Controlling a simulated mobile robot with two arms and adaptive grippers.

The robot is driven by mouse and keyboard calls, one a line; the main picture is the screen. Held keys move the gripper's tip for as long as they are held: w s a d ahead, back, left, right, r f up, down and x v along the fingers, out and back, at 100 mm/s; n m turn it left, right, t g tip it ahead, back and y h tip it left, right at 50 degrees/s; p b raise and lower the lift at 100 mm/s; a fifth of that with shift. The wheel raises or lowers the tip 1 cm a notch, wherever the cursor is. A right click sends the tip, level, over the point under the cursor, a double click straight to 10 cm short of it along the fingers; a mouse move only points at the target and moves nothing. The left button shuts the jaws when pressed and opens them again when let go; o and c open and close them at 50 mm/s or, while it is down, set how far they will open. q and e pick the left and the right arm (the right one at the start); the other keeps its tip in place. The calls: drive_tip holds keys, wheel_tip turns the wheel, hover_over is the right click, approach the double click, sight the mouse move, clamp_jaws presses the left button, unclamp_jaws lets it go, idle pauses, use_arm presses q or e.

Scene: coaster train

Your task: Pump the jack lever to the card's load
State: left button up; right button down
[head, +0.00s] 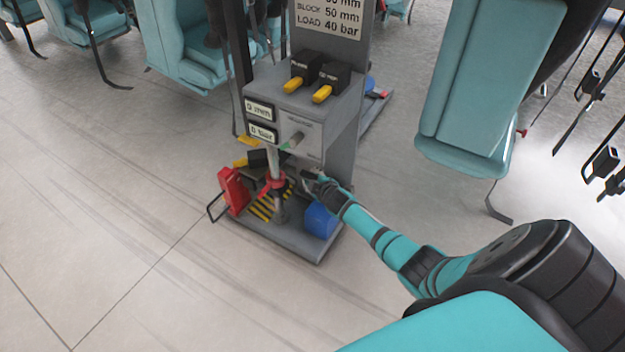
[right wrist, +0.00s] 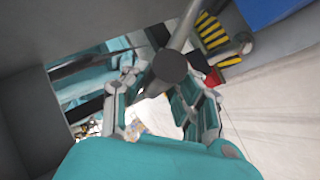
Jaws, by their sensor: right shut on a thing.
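A grey jack station (head: 330,125) stands ahead with a card (head: 330,18) on its upright; the readable lines say BLOCK 50 mm and LOAD 40 bar. Two displays on its front seem to read 0 mm (head: 259,110) and 0 bar (head: 262,134). The jack post (head: 274,163) has a red collar at its lower part. My right gripper (head: 311,178) is low at the station's front right. In the right wrist view, it is shut on a grey lever with a dark round end (right wrist: 170,66), between the fingers. In the head view, the lever is hard to make out.
Yellow-handled black switches (head: 306,76) sit on the station's ledge. A red block (head: 233,190) and a blue object (head: 320,219) lie on its base, with yellow-black stripes between. Teal seats (head: 482,75) hang around. The floor at left is clear.

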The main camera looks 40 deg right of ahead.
drive_tip(key=shift+w+d+r, duration=0.2)
drive_tip(key=shift+d+r, duration=0.15)
drive_tip(key=shift+r, duration=0.1)
drive_tip(key=c, duration=1.3)
unclamp_jaws()
drive_tip(key=shift+o, duration=0.9)
drive_tip(key=shift+f, duration=0.1)
drive_tip(key=shift+s+a+f, duration=0.1)
drive_tip(key=shift+f, duration=0.05)
drive_tip(key=v, duration=1.2)
